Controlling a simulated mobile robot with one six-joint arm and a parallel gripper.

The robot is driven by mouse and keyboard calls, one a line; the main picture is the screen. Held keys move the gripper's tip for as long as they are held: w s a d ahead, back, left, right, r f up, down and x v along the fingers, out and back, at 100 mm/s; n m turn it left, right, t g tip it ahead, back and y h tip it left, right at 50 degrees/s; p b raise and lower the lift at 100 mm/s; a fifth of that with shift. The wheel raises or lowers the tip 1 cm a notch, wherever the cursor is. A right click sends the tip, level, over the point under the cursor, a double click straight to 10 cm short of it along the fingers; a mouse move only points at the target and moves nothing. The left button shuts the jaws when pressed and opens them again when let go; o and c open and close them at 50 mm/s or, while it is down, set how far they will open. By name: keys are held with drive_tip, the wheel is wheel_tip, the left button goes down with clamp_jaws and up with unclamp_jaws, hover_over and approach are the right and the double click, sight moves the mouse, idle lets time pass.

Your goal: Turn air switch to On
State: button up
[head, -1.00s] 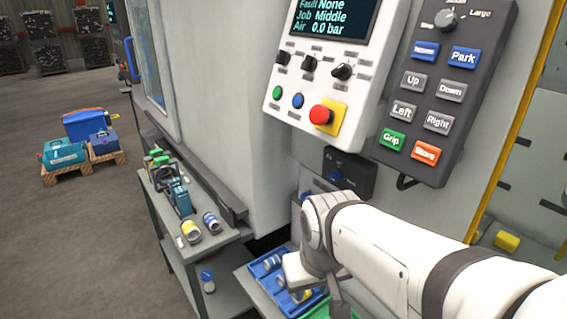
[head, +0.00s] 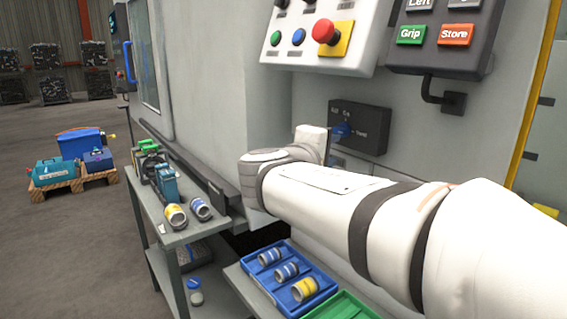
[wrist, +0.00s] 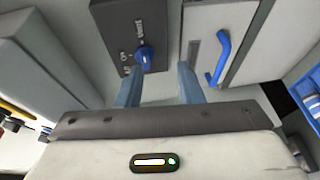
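The air switch is a dark box (head: 372,125) on the machine's grey wall with a blue knob (head: 342,131), below the control panel. In the wrist view the box (wrist: 112,22) is at the top, with white lettering beside the blue knob (wrist: 146,58). I cannot tell which mark the knob points at. My gripper (wrist: 160,74) is open and empty, its two fingers apart. The knob appears between and beyond the fingertips, nearer the left finger; contact is not visible. In the head view my wrist hides most of the gripper.
A panel with a blue handle (wrist: 219,58) is right of the switch in the wrist view. Above the switch are a red stop button (head: 324,31) and a pendant (head: 445,40). Below are a blue tray (head: 262,284) with cans and a side table (head: 184,238).

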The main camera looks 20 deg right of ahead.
sight(339, 132)
drive_tip(key=shift+n+t+h, duration=0.3)
drive_tip(key=shift+t, duration=0.4)
drive_tip(key=w+d, duration=0.1)
drive_tip(key=w, duration=0.1)
drive_tip(key=w+d+r+b, duration=0.1)
drive_tip(key=w+d, duration=0.2)
drive_tip(key=w, duration=0.1)
drive_tip(key=shift+w+d+r, duration=0.15)
drive_tip(key=shift+w+r, duration=0.05)
drive_tip(key=shift+c, duration=0.5)
